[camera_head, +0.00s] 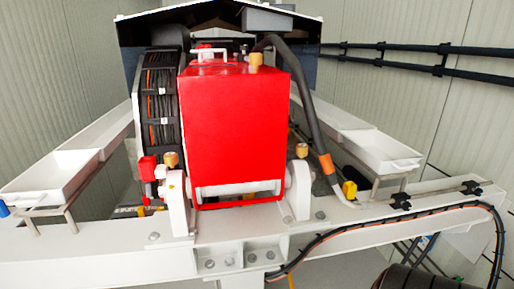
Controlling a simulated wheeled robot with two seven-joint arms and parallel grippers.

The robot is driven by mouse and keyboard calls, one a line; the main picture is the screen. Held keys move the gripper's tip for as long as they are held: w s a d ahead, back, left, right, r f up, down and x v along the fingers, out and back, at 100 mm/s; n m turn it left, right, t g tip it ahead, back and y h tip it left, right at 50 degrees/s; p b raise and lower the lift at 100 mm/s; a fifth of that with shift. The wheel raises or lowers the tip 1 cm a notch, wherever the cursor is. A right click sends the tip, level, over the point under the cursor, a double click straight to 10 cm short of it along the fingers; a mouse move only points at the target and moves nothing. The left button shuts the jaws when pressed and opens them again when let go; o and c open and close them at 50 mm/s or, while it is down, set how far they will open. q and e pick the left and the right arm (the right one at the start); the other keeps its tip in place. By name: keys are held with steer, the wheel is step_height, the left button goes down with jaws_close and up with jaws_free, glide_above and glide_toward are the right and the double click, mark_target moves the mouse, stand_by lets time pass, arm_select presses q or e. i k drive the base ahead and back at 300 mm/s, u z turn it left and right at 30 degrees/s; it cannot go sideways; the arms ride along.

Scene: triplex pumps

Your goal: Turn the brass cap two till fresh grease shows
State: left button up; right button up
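Three brass-coloured caps show. One brass cap (256,59) stands on top of the red pump housing (234,130) at its back right. Another brass cap (170,159) sits on the white bracket at the left foot of the housing. A third brass cap (302,150) sits on the white bracket at the right foot. I cannot tell which of them is cap two, and no number is readable. No grease can be made out at any of them. Neither of my grippers is in view.
White trays stand at left (50,177) and right (382,152). A thick black hose (309,95) runs down right of the housing. Cables run along the white front beam (130,246).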

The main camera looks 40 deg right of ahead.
mark_target(301, 149)
steer(key=u, duration=1.45)
steer(key=k, duration=0.8)
steer(key=z, duration=1.35)
